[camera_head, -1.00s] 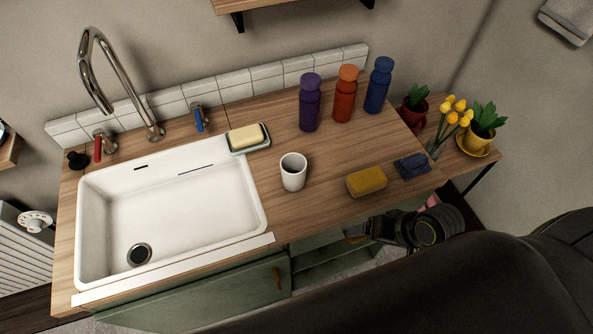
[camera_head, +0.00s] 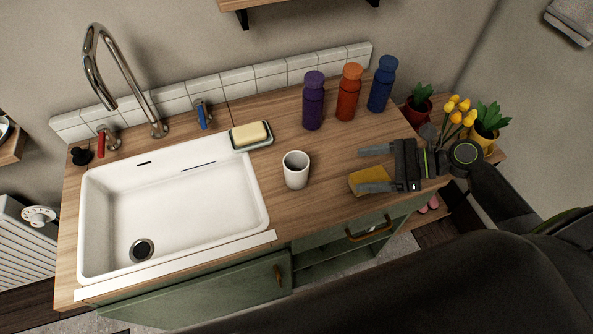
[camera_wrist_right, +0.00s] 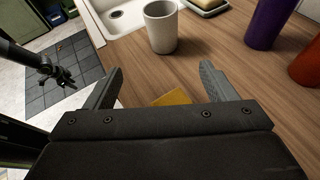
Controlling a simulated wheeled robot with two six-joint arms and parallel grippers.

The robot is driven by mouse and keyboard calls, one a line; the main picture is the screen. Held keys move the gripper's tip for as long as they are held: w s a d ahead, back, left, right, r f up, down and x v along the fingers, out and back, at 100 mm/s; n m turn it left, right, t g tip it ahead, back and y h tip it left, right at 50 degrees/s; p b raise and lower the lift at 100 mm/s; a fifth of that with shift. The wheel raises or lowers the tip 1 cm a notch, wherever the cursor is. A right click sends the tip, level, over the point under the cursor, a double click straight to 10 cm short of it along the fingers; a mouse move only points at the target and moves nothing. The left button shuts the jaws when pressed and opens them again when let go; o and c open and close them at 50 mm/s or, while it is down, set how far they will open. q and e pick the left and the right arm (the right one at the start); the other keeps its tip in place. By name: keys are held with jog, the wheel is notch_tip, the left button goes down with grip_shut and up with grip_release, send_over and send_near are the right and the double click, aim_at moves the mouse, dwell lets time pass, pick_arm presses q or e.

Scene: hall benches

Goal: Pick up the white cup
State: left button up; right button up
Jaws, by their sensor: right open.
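The white cup (camera_head: 296,170) stands upright on the wooden counter, just right of the sink. It also shows in the right wrist view (camera_wrist_right: 161,28), ahead of the fingertips. My right gripper (camera_head: 366,169) is open and empty, over the counter to the right of the cup, with its fingers pointing left toward it. The fingers are apart from the cup. In the right wrist view the open fingers (camera_wrist_right: 161,72) show with a gap between them. My left gripper is not in the head view; a dark arm part shows at the left of the wrist view.
A yellow sponge (camera_head: 363,181) lies under my right fingers, partly hidden. Purple (camera_head: 313,103), orange (camera_head: 348,94) and blue (camera_head: 381,85) bottles stand behind. A soap dish (camera_head: 251,138) sits at the corner of the white sink (camera_head: 90,230). Flower pots stand at the right.

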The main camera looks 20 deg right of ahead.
aim_at(309, 172)
jog(key=p+x, duration=0.2)
jog(key=x, duration=0.9)
jog(key=shift+w+a+f, duration=0.1)
jog(key=shift+a+f, duration=0.05)
jog(key=shift+a, duration=0.15)
jog(key=shift+w+a, duration=0.35)
jog(key=shift+a, duration=0.1)
jog(key=p+x, duration=0.1)
jog(key=x, duration=0.2)
jog(key=shift+w+a, duration=0.25)
jog(key=shift+w, duration=0.05)
jog(key=shift+w+a+f, duration=0.15)
jog(key=shift+a, duration=0.15)
jog(key=c, duration=1.1)
